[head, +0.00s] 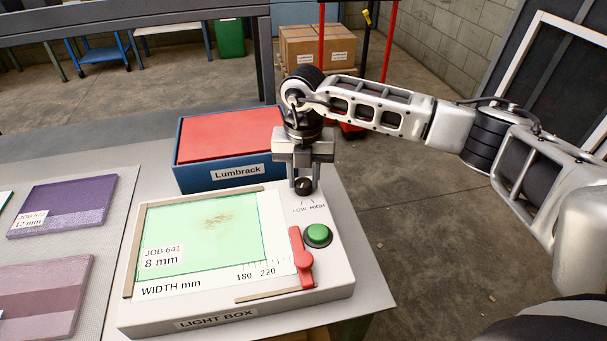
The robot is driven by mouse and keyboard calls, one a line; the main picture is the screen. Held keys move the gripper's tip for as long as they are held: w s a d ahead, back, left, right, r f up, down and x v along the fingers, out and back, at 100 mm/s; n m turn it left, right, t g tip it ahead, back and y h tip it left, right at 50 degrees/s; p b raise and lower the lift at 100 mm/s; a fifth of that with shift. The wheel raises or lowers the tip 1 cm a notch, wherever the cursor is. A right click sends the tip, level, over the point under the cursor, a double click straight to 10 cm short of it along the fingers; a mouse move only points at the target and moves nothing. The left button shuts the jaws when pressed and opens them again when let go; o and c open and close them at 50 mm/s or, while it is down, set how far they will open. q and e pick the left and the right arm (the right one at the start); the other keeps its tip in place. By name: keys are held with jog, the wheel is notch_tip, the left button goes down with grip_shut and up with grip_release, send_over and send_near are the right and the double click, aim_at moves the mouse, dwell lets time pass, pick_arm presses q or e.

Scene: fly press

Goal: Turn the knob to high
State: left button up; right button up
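A grey light box (335,292) lies on the table, labelled "LIGHT BOX" on its front. Its small black knob (303,187) is at the back right corner, above the printed words "LOW" and "HIGH". My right gripper (304,179) points straight down over the knob, with its fingers close on either side of it; it looks shut on the knob. The fingers hide part of the knob, and I cannot make out which mark it points to. My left gripper is not in view.
A green button (318,235) and a red lever (301,260) are on the box in front of the knob. A lit green sheet (190,240) lies on its panel. A blue Lumbrack box (196,177) with a red top stands just behind. Sample boards (65,204) lie left.

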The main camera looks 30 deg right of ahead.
pick_arm(q)
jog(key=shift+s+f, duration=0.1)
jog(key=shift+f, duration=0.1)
jog(key=shift+b, duration=0.3)
pick_arm(e)
jog(key=shift+n, duration=0.3)
jog(key=n+b, duration=0.1)
jog(key=n, duration=0.1)
jog(key=shift+f+n+b, duration=0.1)
jog(key=shift+n+b, duration=0.25)
jog(key=shift+n, duration=0.05)
jog(key=shift+n+b, duration=0.5)
jog(key=shift+n, duration=0.4)
jog(key=n+b, duration=0.1)
jog(key=n, duration=0.2)
jog(key=shift+n+b, duration=0.3)
jog(key=shift+b, duration=0.05)
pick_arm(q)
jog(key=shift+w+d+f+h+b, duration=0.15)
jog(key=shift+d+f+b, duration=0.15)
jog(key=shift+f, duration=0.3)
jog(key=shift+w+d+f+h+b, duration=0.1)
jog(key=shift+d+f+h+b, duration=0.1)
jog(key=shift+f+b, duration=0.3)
pick_arm(e)
jog(key=shift+n, duration=1.5)
jog(key=shift+a, duration=0.1)
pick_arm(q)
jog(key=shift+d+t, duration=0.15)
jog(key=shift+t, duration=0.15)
